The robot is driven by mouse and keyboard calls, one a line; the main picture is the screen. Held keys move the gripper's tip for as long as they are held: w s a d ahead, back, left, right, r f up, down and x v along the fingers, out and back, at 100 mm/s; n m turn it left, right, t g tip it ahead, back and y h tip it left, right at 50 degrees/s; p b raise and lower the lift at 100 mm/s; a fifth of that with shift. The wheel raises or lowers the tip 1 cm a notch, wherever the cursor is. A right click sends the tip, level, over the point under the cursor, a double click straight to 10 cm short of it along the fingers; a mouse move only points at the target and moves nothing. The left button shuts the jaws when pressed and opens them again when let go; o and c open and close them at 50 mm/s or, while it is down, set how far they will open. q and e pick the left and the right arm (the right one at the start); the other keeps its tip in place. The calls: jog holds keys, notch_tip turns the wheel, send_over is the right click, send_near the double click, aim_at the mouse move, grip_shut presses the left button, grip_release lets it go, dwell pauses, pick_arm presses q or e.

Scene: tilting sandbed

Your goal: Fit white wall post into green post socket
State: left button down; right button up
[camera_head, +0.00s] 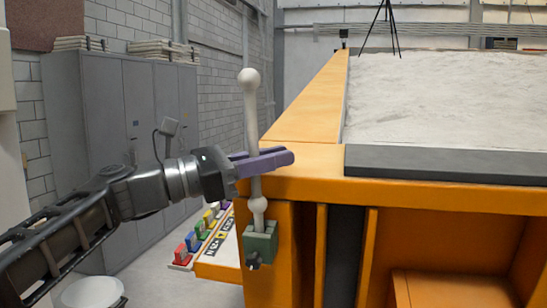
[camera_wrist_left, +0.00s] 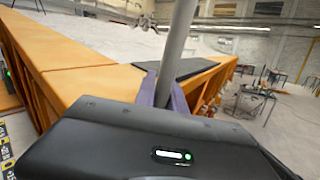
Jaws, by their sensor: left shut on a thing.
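The white wall post (camera_head: 251,110) has a round knob on top and another bulge near its lower end. It stands almost upright, leaning slightly. My left gripper (camera_head: 264,162), with purple fingers, is shut on the post around its middle. The post also shows as a grey-white rod in the left wrist view (camera_wrist_left: 178,40). The green post socket (camera_head: 261,244) is fixed to the corner of the orange sandbed frame. The post's lower end is right at the top of the socket; I cannot tell how far inside it is. My right gripper is not in view.
The orange sandbed (camera_head: 305,156) with pale sand (camera_head: 445,100) and a dark front edge fills the right. A shelf of coloured blocks (camera_head: 205,230) lies left of the socket. Grey cabinets (camera_head: 120,140) stand behind my left arm. A white bucket (camera_head: 92,293) is at lower left.

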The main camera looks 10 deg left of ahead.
aim_at(274, 175)
pick_arm(q)
jog(key=shift+w+f+b, duration=0.15)
jog(key=shift+f+b, duration=0.4)
jog(key=shift+f, duration=0.25)
jog(key=shift+w+f+b, duration=0.1)
jog(key=shift+f+b, duration=0.45)
jog(key=shift+f, duration=0.25)
jog(key=c, duration=1.3)
grip_release()
jog(key=shift+s, duration=0.1)
jog(key=shift+o, duration=0.3)
jog(key=shift+a, duration=0.1)
jog(key=shift+o, duration=0.2)
jog(key=shift+c, duration=0.3)
